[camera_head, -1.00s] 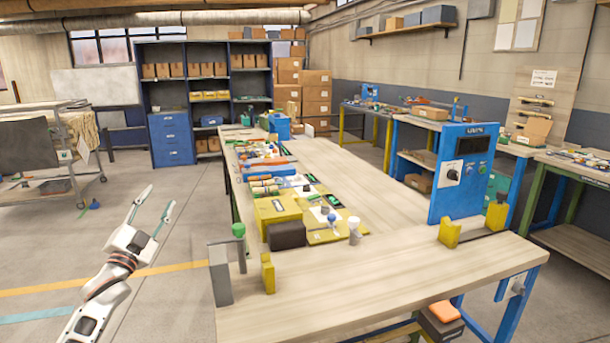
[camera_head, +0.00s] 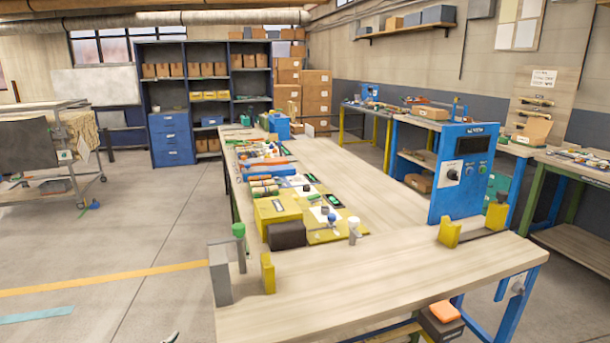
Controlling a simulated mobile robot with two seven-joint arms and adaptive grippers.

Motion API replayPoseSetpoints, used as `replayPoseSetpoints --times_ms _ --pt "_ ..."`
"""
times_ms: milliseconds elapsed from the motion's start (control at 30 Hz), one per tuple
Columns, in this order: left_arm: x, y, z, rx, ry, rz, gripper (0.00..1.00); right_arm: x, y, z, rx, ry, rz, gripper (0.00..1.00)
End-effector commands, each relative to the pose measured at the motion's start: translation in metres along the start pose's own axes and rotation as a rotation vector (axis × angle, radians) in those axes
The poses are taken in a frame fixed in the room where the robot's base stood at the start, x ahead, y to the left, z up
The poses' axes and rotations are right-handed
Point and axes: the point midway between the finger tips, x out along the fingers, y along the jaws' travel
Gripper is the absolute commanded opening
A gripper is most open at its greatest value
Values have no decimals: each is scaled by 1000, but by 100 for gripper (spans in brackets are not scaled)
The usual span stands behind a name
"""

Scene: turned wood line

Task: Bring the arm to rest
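Only a small dark greenish tip of my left gripper (camera_head: 171,337) shows at the bottom edge, left of the workbench. It is over the floor and apart from the bench. The rest of the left arm is out of the picture, so whether its fingers are open or shut is hidden. My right gripper and arm are not in view.
The wooden workbench (camera_head: 385,283) fills the middle and right. A wheeled cart (camera_head: 58,155) stands at left. The grey floor (camera_head: 130,235) between is clear.

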Motion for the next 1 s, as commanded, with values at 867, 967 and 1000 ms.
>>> replayPoseSetpoints --times_ms 867,967,1000 --pt "-246 201 126 -199 -253 248 41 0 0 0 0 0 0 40" --pt "-246 201 126 -199 -253 248 28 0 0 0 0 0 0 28" --pt "-246 201 126 -199 -253 248 28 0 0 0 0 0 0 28"
